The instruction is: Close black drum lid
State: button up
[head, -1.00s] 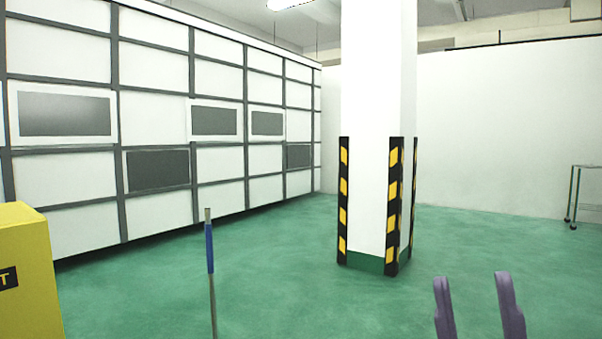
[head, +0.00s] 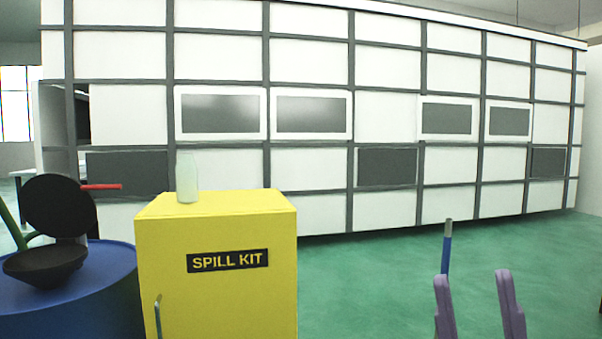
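A black round lid (head: 57,203) stands raised, roughly upright, at the left of the head view. A red handle (head: 102,186) sticks out to its right. Below the lid is a black funnel-like bowl (head: 45,264), on top of a blue drum (head: 115,285) cut off by the left edge. The lid is open, apart from the bowl's front rim. My gripper (head: 472,280) shows as two purple fingers at the bottom right. The fingers are spread with nothing between them, well to the right of the drum.
A yellow spill kit cabinet (head: 220,295) with a translucent bottle (head: 187,178) on top stands right beside the drum. Green floor (head: 375,275) is clear in the middle. A panelled wall (head: 385,100) runs behind.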

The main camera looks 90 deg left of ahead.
aim_at(55, 205)
jog(key=u, duration=3.8)
